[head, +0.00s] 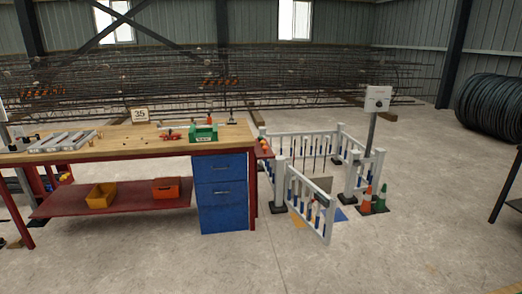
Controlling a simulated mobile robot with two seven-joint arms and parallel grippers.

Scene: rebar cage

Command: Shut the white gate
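The white gate (308,203) is a picket panel with a few blue parts, at the front of a small white fenced enclosure (300,143) right of the workbench. It stands open, swung out toward me. Its left end is at a white post (279,185) by the blue drawers, and its free end (329,222) is nearest me. A gap lies between the free end and the white post (352,172) on the right. Neither of my grippers shows in the head view.
A workbench (120,148) with blue drawers (221,192) stands on the left, close to the gate's post. Orange and green cones (366,199) and a sign on a pole (377,100) stand right of the enclosure. The concrete floor (400,245) in front is clear.

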